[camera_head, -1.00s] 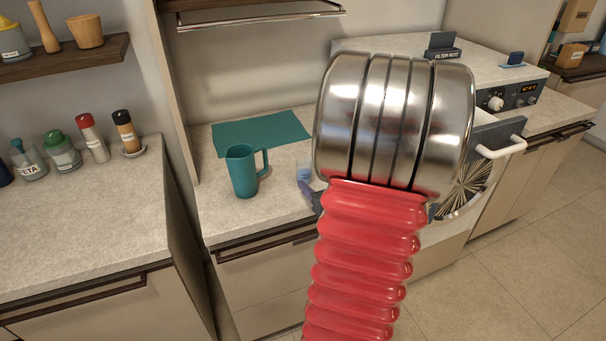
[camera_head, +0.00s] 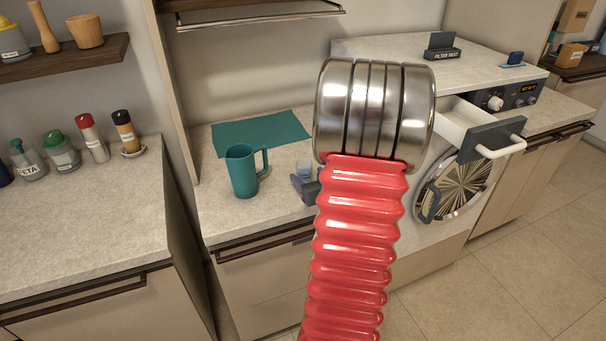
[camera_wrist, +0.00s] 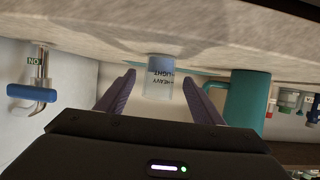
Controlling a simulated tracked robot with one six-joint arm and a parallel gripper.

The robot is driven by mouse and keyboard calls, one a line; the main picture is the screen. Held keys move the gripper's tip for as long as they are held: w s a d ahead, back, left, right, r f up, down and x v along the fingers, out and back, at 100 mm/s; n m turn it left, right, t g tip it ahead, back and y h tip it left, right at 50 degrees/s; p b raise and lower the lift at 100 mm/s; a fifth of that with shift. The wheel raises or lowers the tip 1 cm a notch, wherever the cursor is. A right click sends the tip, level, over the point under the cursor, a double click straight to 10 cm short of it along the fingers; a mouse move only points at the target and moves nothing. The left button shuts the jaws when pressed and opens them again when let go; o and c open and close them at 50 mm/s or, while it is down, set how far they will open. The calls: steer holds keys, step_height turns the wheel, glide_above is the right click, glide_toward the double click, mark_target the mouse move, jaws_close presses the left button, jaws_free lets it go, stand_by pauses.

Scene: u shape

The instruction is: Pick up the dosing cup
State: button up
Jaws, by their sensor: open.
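The dosing cup (camera_wrist: 160,78) is a small clear cup with a bluish part and dark HEAVY and LIGHT lettering. It stands on the pale counter, partly hidden in the head view (camera_head: 304,168). My gripper (camera_wrist: 158,86) is open. In the wrist view its two purple fingers point at the cup, one to each side, with gaps visible. I cannot tell whether the cup is fully between the tips. In the head view my gripper (camera_head: 299,184) is low at the counter's front, close to the cup, and mostly hidden by my arm.
A teal jug (camera_head: 243,171) stands left of the cup, by a teal mat (camera_head: 260,132). It is close to one finger in the wrist view (camera_wrist: 246,100). Right of my arm are an open washer drawer (camera_head: 487,136) and the round door (camera_head: 450,190).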

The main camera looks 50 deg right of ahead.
mark_target(307, 176)
steer(key=shift+f+x, duration=0.15)
steer(key=shift+x, duration=1.05)
steer(key=shift+f+x, duration=0.1)
steer(key=shift+x, duration=1.15)
steer(key=shift+a, duration=0.1)
steer(key=shift+c, duration=0.4)
steer(key=c, duration=1.1)
